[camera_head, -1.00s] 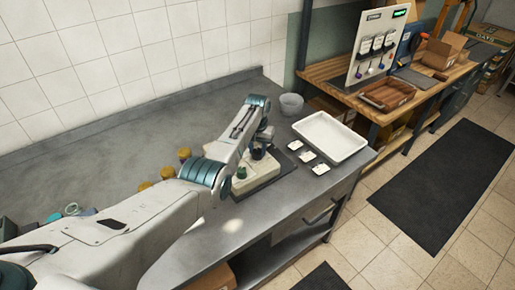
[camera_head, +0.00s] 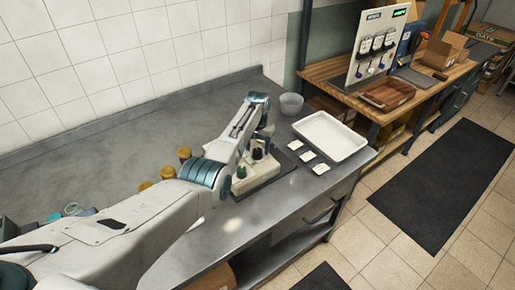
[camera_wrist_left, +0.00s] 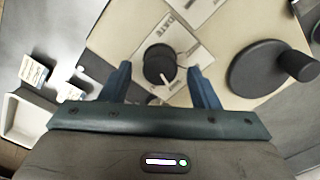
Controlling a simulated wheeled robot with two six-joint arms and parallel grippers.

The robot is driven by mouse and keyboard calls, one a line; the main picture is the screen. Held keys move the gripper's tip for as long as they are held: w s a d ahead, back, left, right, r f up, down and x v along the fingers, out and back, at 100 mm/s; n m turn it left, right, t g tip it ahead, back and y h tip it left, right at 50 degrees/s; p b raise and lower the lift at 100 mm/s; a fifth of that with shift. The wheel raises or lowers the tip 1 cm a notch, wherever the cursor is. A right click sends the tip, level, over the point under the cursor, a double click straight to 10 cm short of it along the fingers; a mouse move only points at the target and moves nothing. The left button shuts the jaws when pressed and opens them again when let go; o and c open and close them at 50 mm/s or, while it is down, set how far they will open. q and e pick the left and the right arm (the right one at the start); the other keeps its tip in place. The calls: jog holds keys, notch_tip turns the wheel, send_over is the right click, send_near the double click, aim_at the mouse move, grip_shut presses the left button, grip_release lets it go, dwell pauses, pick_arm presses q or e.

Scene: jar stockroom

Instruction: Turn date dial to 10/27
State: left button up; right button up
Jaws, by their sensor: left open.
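The date dial (camera_wrist_left: 159,62) is a dark round knob with a pale pointer mark, on a cream device (camera_wrist_left: 120,35) with "DATE" lettering beside it. In the wrist view the mark points toward the gripper's palm, slightly right; the date values are too small to read. My left gripper (camera_wrist_left: 160,82) is open, with its blue fingers apart on either side of the dial in the picture; no contact shows. In the head view the device (camera_head: 262,178) stands on the counter, with my left gripper (camera_head: 264,146) above it. My right gripper is not in view.
A larger black disc with a handle (camera_wrist_left: 262,70) sits on the device at the right of the wrist view. A white tray (camera_head: 331,137), small label cards (camera_head: 314,162) and a grey bowl (camera_head: 291,104) are nearby. Amber-topped jars (camera_head: 167,172) stand left of the arm.

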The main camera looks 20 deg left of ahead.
aim_at(258, 150)
pick_arm(q)
notch_tip(258, 150, up, 10)
jog(key=b, duration=0.2)
jog(key=shift+b, duration=0.4)
